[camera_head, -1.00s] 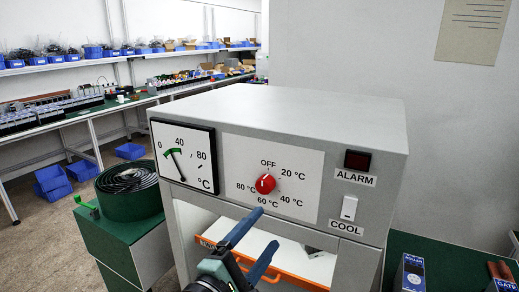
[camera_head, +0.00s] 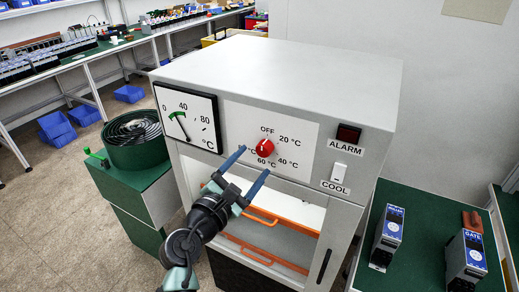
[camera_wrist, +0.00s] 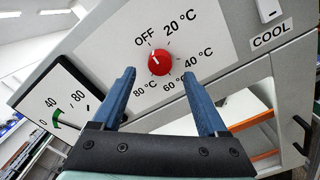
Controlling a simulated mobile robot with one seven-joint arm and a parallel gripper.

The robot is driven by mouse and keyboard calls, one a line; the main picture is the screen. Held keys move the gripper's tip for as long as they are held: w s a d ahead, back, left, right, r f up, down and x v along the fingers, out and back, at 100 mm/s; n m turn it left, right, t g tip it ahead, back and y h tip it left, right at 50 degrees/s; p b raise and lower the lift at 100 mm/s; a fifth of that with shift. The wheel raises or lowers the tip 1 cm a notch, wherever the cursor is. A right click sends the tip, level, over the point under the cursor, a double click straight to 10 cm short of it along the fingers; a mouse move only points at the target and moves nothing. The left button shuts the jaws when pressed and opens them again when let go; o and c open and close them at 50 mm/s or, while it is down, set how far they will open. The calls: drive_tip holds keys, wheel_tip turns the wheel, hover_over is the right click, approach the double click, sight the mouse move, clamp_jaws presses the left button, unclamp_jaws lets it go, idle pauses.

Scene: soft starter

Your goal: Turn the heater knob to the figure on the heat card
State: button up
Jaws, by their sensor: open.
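The heater knob (camera_head: 265,148) is a red round dial on the white panel of a grey cabinet, ringed by OFF, 20, 40, 60 and 80 °C. In the wrist view the knob (camera_wrist: 159,62) shows a small white mark on its upper left, roughly toward OFF. My gripper (camera_head: 255,160) is open and empty, just in front of and slightly below the knob. In the wrist view its blue fingers (camera_wrist: 160,74) point at the panel, one on each side of the knob, with no clear contact. A paper (camera_head: 478,8) on the wall is cut off; I cannot read it.
A temperature gauge (camera_head: 188,117) is left of the knob. The alarm lamp (camera_head: 348,134) and COOL switch (camera_head: 339,173) are to its right. Below is an open bay with orange-edged drawers (camera_head: 262,250). Green benches with a coil (camera_head: 133,140) and labelled modules (camera_head: 388,237) flank the cabinet.

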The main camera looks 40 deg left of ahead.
sight(262, 152)
drive_tip(key=shift+x, duration=2.25)
clamp_jaws()
